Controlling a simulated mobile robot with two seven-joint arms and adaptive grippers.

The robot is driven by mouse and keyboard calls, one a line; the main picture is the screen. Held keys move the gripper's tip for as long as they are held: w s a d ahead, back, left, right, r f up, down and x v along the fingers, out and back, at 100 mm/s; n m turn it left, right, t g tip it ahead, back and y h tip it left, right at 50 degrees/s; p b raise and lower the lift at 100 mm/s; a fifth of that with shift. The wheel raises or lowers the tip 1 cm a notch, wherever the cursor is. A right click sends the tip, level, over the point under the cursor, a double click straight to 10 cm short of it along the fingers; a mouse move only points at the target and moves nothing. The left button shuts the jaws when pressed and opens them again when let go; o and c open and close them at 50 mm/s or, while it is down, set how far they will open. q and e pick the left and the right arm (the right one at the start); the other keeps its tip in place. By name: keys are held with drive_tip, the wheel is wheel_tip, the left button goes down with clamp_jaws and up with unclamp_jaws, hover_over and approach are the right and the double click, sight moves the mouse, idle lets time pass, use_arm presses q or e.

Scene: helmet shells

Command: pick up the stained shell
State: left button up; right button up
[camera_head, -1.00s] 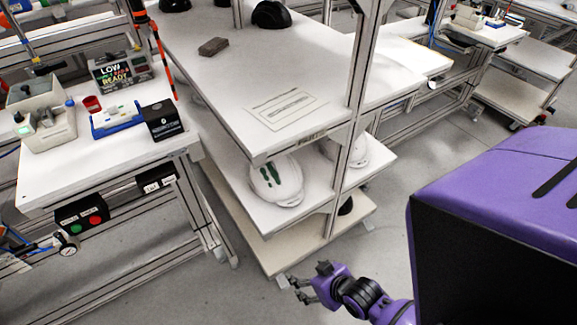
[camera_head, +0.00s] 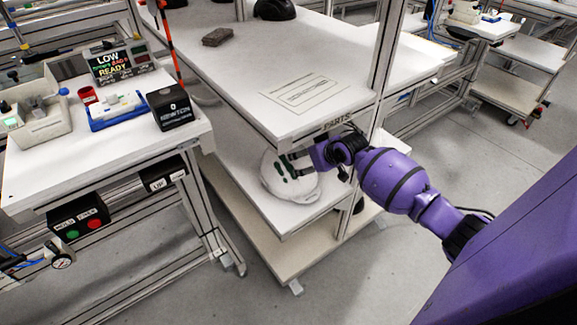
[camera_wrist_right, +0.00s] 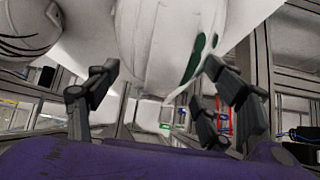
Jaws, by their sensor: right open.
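The stained shell (camera_head: 274,188) is white with dark green marks and lies on the middle shelf of the rack, near its front edge. My right gripper (camera_head: 294,165) reaches in from the right, under the top shelf, at the shell's right side. Its fingers overlap the shell in the head view, and I cannot tell whether they touch it. In the right wrist view the open fingers (camera_wrist_right: 162,80) stand apart, with the white shell (camera_wrist_right: 165,40) and its green marks ahead between and above them. My left gripper is not in view.
A second white shell with dark lines (camera_wrist_right: 28,28) shows at the left of the right wrist view. The top shelf (camera_head: 345,65) lies over my right gripper, and a rack post (camera_head: 385,60) stands close by. A workbench (camera_head: 105,150) with devices stands at the left.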

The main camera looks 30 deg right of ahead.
sight(302, 160)
drive_tip(key=x, duration=0.3)
drive_tip(key=shift+w+a+f, duration=0.1)
drive_tip(key=shift+w+f, duration=0.15)
drive_tip(key=shift+f, duration=0.05)
drive_tip(key=shift+s, duration=0.2)
clamp_jaws()
